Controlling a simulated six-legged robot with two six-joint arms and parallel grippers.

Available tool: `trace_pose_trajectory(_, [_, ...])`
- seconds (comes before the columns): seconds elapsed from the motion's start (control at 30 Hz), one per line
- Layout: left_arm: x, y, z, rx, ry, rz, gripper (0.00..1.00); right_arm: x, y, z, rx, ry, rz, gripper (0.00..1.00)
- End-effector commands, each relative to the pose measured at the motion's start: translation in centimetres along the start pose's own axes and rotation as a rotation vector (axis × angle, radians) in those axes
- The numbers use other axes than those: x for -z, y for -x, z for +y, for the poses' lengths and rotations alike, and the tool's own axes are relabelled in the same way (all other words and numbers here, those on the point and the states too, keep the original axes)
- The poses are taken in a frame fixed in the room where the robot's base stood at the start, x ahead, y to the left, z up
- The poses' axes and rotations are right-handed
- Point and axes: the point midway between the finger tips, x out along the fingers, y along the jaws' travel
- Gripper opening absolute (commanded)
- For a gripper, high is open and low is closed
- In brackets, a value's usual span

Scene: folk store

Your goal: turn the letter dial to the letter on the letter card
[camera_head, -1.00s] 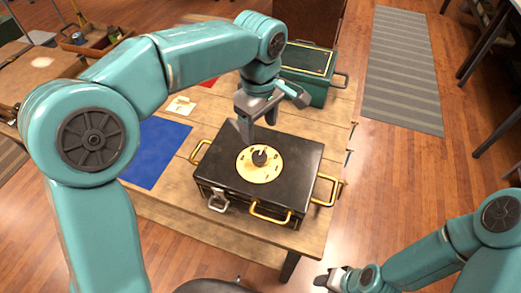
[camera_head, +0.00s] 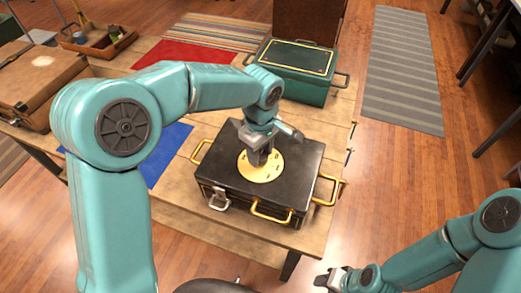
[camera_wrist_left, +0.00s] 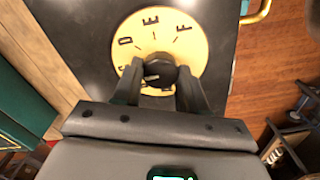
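The letter dial is a round cream plate (camera_head: 262,173) on the lid of a black case (camera_head: 225,175). In the left wrist view, the plate (camera_wrist_left: 185,45) shows D, E and F; other letters are partly covered. My right gripper (camera_head: 328,279) is low at the front, away from the case.
A green box (camera_head: 300,70) stands behind the case on the wooden table. A blue mat (camera_head: 170,145) lies left of the case, and a red mat (camera_head: 180,53) lies farther back. Gold handles (camera_head: 270,213) stick out from the case. A wooden tray (camera_head: 95,42) is at the back left.

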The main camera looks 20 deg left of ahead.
Motion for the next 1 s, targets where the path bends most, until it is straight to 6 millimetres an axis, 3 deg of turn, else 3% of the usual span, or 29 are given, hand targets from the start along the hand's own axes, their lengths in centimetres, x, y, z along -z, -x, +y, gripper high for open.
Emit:
trace_pose_trajectory(0.47, [0.00,0.05,0.15,-0.006,-0.073,0.001,0.12,-0.01,-0.12,0.04,0.000,0.000,0.000,0.43])
trace_pose_trajectory(1.0, [-0.02,0.10,0.12,-0.005,-0.531,0.002,0.12,0.00,-0.47,0.17,0.000,0.000,0.000,0.43])
